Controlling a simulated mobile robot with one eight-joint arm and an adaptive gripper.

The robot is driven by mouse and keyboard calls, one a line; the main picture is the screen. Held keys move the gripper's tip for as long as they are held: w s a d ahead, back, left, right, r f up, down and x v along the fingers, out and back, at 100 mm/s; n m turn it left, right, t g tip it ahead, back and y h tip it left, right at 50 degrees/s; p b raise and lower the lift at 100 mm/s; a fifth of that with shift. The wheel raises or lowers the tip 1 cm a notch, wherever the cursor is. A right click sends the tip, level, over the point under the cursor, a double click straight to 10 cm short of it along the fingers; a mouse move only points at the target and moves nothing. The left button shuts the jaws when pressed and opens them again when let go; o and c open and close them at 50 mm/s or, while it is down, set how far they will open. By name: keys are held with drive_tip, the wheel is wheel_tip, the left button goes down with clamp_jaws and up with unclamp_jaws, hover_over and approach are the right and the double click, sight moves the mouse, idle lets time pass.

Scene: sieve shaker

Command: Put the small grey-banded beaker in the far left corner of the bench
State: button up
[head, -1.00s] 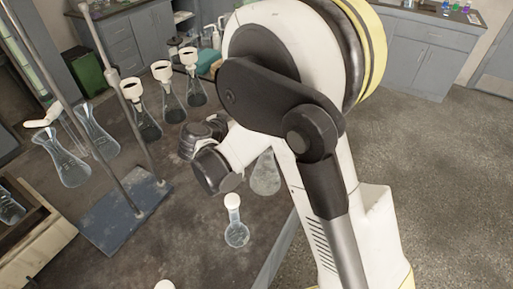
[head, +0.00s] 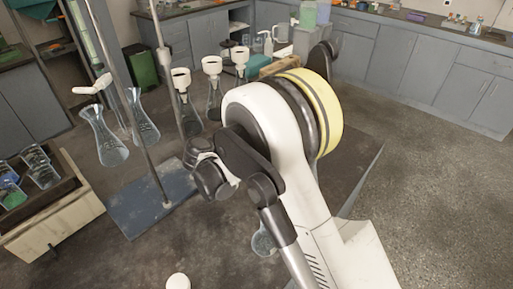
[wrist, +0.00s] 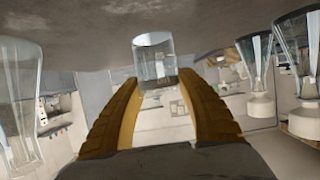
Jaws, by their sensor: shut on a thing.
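In the wrist view, my gripper (wrist: 158,78) shows as two yellow ribbed fingers, shut on a small clear glass beaker (wrist: 155,57) at their tips. The beaker appears upside down, as does the whole wrist view, with the bench top (wrist: 90,25) along the upper edge. In the head view my arm hides the gripper and the beaker. The bench (head: 235,215) shows there as a dark worn surface.
Clamp-stand rods rise from a blue-grey base plate (head: 150,205). A wooden tray (head: 50,215) of glassware is at left. Glassware flanks my fingers in the wrist view.

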wheel_tip(320, 180, down, 3)
drive_tip(key=shift+b, duration=0.6)
drive_tip(key=shift+r, duration=0.15)
drive_tip(key=o, duration=1.1)
